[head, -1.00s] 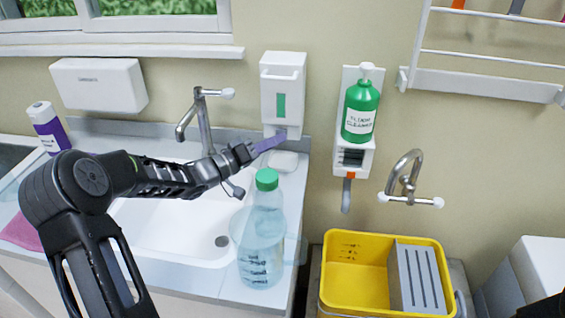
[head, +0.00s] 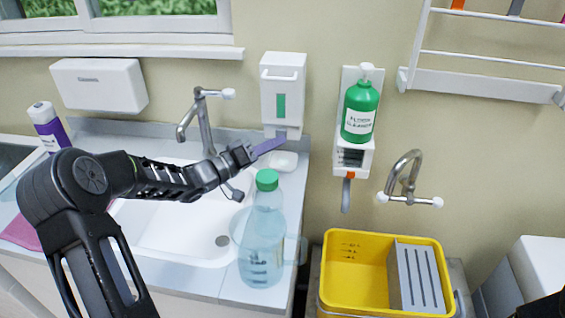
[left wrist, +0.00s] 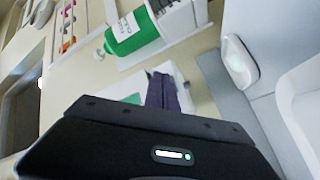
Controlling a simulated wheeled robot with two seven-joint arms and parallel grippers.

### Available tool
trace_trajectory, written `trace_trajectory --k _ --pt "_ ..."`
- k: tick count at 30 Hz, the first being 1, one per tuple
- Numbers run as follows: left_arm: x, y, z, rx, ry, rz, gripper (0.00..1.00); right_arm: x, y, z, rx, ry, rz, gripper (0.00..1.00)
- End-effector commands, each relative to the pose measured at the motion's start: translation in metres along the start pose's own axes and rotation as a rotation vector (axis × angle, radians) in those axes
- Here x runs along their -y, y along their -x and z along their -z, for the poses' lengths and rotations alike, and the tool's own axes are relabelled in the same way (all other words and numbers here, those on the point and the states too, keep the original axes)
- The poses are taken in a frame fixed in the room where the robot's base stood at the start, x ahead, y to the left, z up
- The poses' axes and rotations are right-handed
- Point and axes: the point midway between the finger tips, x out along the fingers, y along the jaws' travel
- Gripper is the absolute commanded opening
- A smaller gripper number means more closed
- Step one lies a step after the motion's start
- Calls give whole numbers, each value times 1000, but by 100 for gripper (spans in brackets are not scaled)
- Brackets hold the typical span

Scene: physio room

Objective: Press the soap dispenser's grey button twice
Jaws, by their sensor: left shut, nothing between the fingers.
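The soap dispenser (head: 283,72) is a white wall box with a green window, above the back right corner of the sink. Its lower end (head: 281,132), where a small grey part shows, is just above my left gripper's tip. My left gripper (head: 279,142) is shut and empty, its purple fingers pointing right and slightly up. I cannot tell whether they touch the dispenser. In the left wrist view the purple fingers (left wrist: 166,88) partly cover the dispenser and its green window (left wrist: 132,98). The right gripper is not in view.
A clear bottle with a green cap (head: 267,180) stands on the counter below the left gripper. A tap (head: 204,125) stands left of it. A green pump bottle (head: 361,110) hangs on the wall to the right. A yellow tub (head: 342,270) is lower right.

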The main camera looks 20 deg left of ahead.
Motion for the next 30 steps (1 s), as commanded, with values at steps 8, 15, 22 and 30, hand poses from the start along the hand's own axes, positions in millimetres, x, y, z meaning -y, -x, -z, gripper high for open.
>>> trace_trajectory --k 8,15,22,30 --pt "-2 2 -2 1 0 0 0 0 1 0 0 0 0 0" --pt "-14 17 -12 0 0 0 0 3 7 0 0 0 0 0" --pt "-26 35 -24 1 1 1 0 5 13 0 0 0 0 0" --pt "-31 42 -31 0 0 -1 0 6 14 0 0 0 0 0"
